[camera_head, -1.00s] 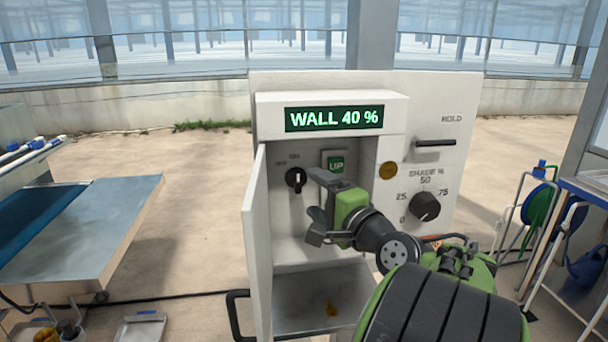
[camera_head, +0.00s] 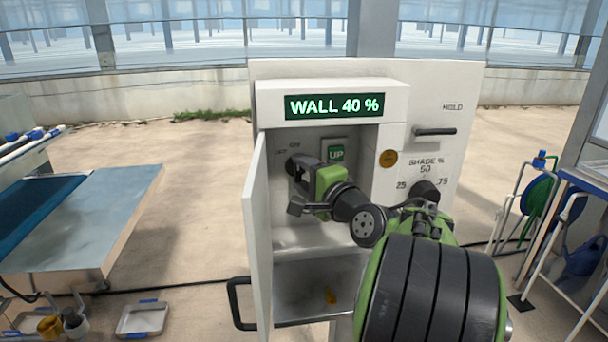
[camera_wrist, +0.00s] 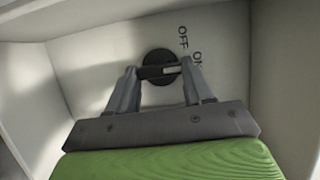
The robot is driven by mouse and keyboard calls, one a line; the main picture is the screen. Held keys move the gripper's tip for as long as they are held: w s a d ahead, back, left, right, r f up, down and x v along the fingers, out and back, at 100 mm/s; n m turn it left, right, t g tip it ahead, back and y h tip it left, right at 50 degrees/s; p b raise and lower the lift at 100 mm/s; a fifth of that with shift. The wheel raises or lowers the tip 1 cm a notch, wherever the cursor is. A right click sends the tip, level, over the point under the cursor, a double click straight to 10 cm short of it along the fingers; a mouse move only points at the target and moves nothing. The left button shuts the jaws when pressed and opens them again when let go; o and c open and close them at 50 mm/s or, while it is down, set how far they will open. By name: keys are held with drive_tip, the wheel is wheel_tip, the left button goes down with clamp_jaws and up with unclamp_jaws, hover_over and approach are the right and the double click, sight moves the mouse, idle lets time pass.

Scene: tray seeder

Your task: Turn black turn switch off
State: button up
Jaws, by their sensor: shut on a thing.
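The black turn switch (camera_wrist: 157,54) is a round dial with a raised bar on the cabinet's back wall. In the wrist view my gripper (camera_wrist: 160,70) has one finger at each end of the bar and is shut on it. The bar's white mark points right, nearer the ON label (camera_wrist: 197,60) than the OFF label (camera_wrist: 183,38). In the head view the switch (camera_head: 291,164) is mostly hidden behind my gripper (camera_head: 300,175).
An open white door (camera_head: 256,240) stands left of my gripper. A yellow round part (camera_head: 388,158), a shade knob (camera_head: 425,190) and a HOLD lever (camera_head: 436,132) are on the front panel. The display (camera_head: 334,106) reads WALL 40 %.

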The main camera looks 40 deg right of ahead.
drive_tip(key=shift+n, duration=0.3)
drive_tip(key=n, duration=0.1)
drive_tip(key=n+g, duration=0.1)
drive_tip(key=n, duration=0.1)
drive_tip(key=n+g+p, duration=0.1)
drive_tip(key=shift+a+r, duration=0.1)
drive_tip(key=shift+r, duration=0.15)
drive_tip(key=n+g, duration=0.1)
drive_tip(key=n, duration=0.1)
drive_tip(key=n+g+h, duration=0.1)
drive_tip(key=n, duration=0.1)
drive_tip(key=shift+w+a+r+n+h+b, duration=0.1)
drive_tip(key=shift+w+n+h+b, duration=0.05)
drive_tip(key=shift+n+h+b, duration=0.2)
drive_tip(key=shift+g, duration=0.4)
drive_tip(key=o, duration=1)
drive_tip(key=shift+o, duration=0.2)
drive_tip(key=shift+r, duration=0.1)
